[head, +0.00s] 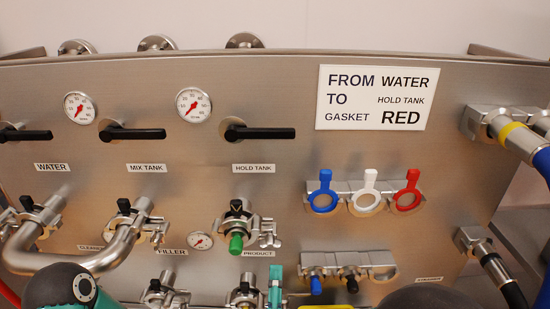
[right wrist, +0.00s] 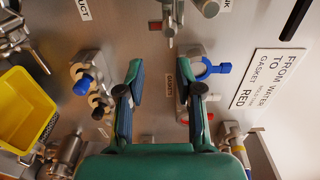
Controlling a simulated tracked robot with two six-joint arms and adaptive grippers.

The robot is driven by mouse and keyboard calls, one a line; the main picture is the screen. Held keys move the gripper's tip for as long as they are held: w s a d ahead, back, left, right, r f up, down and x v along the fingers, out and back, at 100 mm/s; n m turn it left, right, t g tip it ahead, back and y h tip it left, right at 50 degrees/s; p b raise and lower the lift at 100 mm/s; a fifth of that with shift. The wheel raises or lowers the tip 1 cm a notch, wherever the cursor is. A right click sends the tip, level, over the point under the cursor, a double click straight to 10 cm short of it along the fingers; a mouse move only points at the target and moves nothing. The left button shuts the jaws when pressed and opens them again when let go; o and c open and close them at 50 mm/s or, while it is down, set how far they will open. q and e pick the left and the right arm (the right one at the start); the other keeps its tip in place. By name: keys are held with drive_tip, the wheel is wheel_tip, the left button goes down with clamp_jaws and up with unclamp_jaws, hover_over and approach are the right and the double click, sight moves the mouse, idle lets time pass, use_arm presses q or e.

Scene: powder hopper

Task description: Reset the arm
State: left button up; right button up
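My right gripper (right wrist: 164,72) is open and empty in the right wrist view, its two dark fingers with green tips standing apart in front of the steel panel. In the head view, only parts of the right gripper (head: 300,298) show at the bottom edge, a teal finger and a bit of blue. My left arm (head: 62,286) shows as a dark and teal rounded part at the bottom left. The left gripper itself is out of view.
Blue (head: 323,194), white (head: 367,194) and red (head: 408,192) gaskets sit on the panel rack. A sign (head: 374,97) is above them. A curved pipe (head: 85,255) juts out at left, hoses (head: 520,140) at right. A yellow bin (right wrist: 25,112) shows in the wrist view.

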drive_tip(key=s+d+f+m+g+h, duration=0.2)
drive_tip(key=d+f+m+g+h, duration=0.15)
drive_tip(key=d+f, duration=0.3)
drive_tip(key=s+d+f+m+g+h, duration=0.2)
drive_tip(key=d+f+m+g, duration=0.25)
drive_tip(key=f, duration=0.35)
drive_tip(key=s+d+f+m+g, duration=0.6)
drive_tip(key=s+f+m+g, duration=0.1)
drive_tip(key=s+f+m, duration=0.1)
drive_tip(key=s+a+f+m+g+y, duration=0.35)
drive_tip(key=s+m, duration=0.25)
drive_tip(key=m, duration=0.5)
drive_tip(key=s+a+f+m+g+y, duration=0.35)
drive_tip(key=s+m, duration=0.25)
drive_tip(key=m, duration=0.4)
drive_tip(key=w+d+f+m+t+y, duration=0.1)
drive_tip(key=w+m, duration=0.3)
drive_tip(key=m, duration=0.5)
drive_tip(key=w+d+f+m+t+y, duration=0.1)
drive_tip(key=w+f+m+t+y, duration=0.1)
drive_tip(key=m, duration=0.7)
drive_tip(key=shift+w+d+f+m+t, duration=0.15)
drive_tip(key=shift+w+f+m+t, duration=0.15)
drive_tip(key=shift+w+f+t, duration=0.55)
